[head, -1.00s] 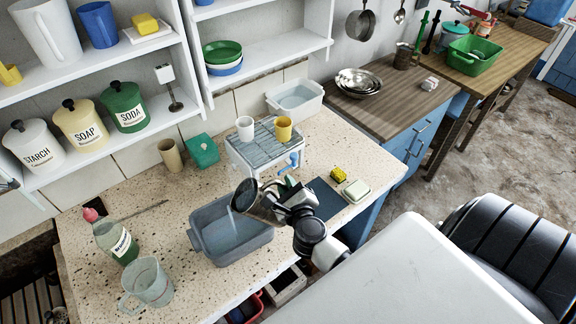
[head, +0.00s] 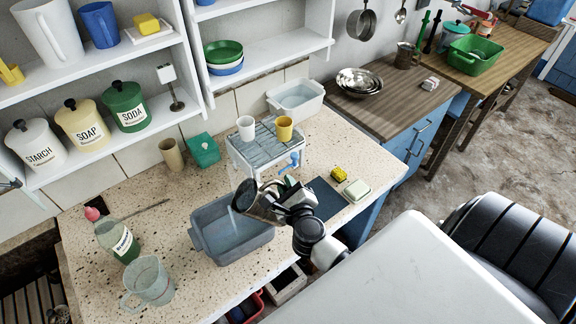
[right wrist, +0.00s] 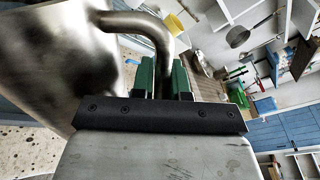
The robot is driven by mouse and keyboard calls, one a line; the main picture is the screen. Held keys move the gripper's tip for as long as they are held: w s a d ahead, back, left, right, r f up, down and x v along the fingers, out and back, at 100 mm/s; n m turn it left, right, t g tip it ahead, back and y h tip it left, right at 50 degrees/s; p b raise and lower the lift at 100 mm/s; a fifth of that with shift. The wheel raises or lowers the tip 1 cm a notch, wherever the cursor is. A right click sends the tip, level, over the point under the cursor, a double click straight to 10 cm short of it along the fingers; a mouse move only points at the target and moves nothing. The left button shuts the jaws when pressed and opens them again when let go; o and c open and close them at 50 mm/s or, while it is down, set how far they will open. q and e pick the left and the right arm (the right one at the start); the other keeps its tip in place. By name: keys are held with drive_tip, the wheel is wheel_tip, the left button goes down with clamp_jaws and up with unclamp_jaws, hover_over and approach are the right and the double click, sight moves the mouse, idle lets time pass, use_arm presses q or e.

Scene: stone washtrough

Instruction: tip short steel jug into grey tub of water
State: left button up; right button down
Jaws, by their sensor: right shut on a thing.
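The short steel jug (head: 262,207) is tipped far over, its dark mouth facing left above the grey tub (head: 205,242). Water shows in the tub, and a thin pale streak shows below the jug's lip. My right gripper (head: 286,187) is shut on the jug's handle, to the right of the tub. In the right wrist view the handle (right wrist: 140,22) runs down between the green finger pads, and the jug's body (right wrist: 55,60) fills the upper left. The inside of the jug is too dark to read. My left gripper is not in view.
A clear measuring jug (head: 150,284) and a green bottle (head: 118,240) stand left of the tub. A small rack (head: 262,146) with two cups stands behind it. A yellow sponge (head: 339,174) and a soap dish (head: 356,190) lie to the right. Shelves rise behind the counter.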

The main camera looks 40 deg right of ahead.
sight(268, 189)
drive_tip(key=shift+w+a+r+n+p, duration=0.25)
drive_tip(key=shift+a+r+n+p, duration=0.2)
drive_tip(key=shift+p, duration=0.2)
drive_tip(key=shift+a+n, duration=0.1)
drive_tip(key=shift+n, duration=0.15)
idle(0.8)
drive_tip(key=shift+w+a+r+n+g+h, duration=0.1)
drive_tip(key=shift+w+a+n+g+h, duration=0.25)
drive_tip(key=shift+a+n, duration=0.55)
drive_tip(key=shift+d, duration=0.15)
drive_tip(key=shift+w, duration=0.1)
idle(0.6)
drive_tip(key=shift+w+a+n, duration=0.35)
drive_tip(key=shift+a+n, duration=0.45)
drive_tip(key=shift+n, duration=0.2)
drive_tip(key=shift+a, duration=0.1)
idle(0.5)
